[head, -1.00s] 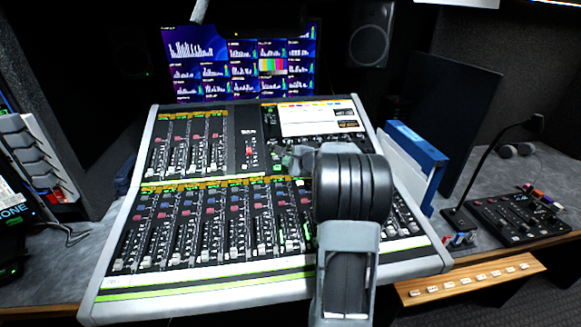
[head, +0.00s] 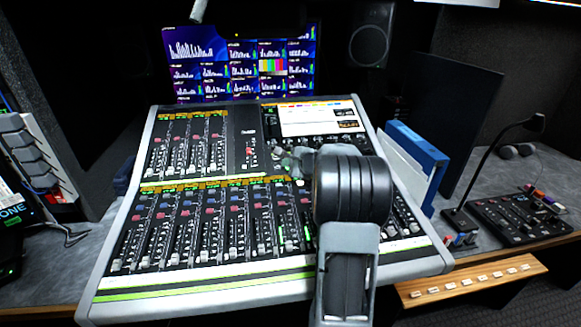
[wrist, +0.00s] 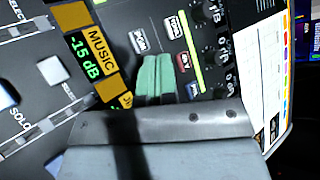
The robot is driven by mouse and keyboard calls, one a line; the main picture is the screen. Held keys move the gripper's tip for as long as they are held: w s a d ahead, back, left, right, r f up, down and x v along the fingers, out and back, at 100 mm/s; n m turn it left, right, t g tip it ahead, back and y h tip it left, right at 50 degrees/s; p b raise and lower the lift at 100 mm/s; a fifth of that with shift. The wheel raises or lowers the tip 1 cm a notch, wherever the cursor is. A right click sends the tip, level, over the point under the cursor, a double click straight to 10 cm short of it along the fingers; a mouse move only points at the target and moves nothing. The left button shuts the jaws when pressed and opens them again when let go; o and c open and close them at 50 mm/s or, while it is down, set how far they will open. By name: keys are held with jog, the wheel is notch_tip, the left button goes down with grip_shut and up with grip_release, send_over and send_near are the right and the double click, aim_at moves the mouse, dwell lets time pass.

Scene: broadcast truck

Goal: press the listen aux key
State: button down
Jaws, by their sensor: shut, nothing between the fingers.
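My gripper (wrist: 153,77) is shut and empty, its green fingertips together over the dark panel of the mixing console. In the head view my gripper (head: 288,164) is over the console's middle, partly behind my own arm. In the wrist view, small keys lie around the fingertips: a pale key (wrist: 139,41) and another pale key (wrist: 174,27) above, a red key (wrist: 183,62) just right, and a blue key (wrist: 194,91) lower right. Their lettering is too small and blurred for me to tell which is listen aux. Contact with the panel cannot be told.
The mixing console (head: 200,285) has rows of faders and a display marked MUSIC (wrist: 101,45). Knobs (wrist: 215,45) stand right of the keys. A blue binder (head: 420,150) leans at the console's right. A gooseneck microphone panel (head: 510,218) stands farther right. Screens (head: 240,65) are behind.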

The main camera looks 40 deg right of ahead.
jog(key=shift+r, duration=0.1)
jog(key=shift+s+a+r+p, duration=0.1)
jog(key=shift+s+r+p, duration=0.2)
jog(key=shift+r, duration=0.35)
jog(key=r, duration=0.1)
jog(key=s+r+p, duration=0.1)
jog(key=r, duration=0.1)
jog(key=a+r+p, duration=0.1)
jog(key=shift+s+r, duration=0.25)
jog(key=shift+s, duration=0.1)
dwell(0.8)
